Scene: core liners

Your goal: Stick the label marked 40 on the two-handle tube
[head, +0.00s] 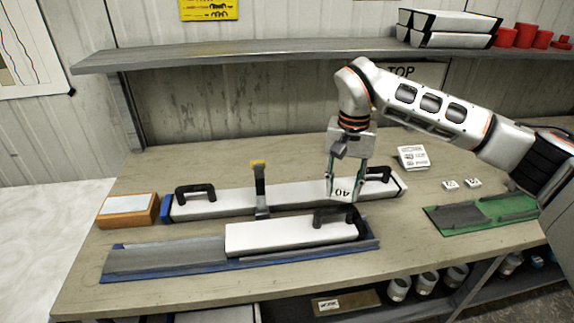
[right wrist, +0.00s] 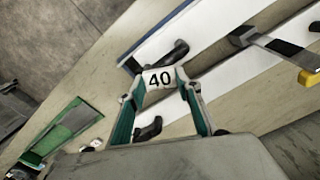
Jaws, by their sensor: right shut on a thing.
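The two-handle tube (head: 300,195) is the long white one toward the back of the bench, with a black handle near each end and blue at its ends. It also shows in the right wrist view (right wrist: 228,96). My right gripper (head: 345,193) is shut on the white label marked 40 (right wrist: 158,77), held between its fingertips. In the head view the label overlaps the tube's right part, left of its right handle; I cannot tell whether they touch. The label's number faces the cameras. My left gripper is not in view.
A shorter one-handle tube (head: 285,238) lies in a blue-edged tray (head: 160,262) in front. Two small labels (head: 450,185) lie right, near a green tray (head: 490,211). A shelf (head: 250,58) hangs above.

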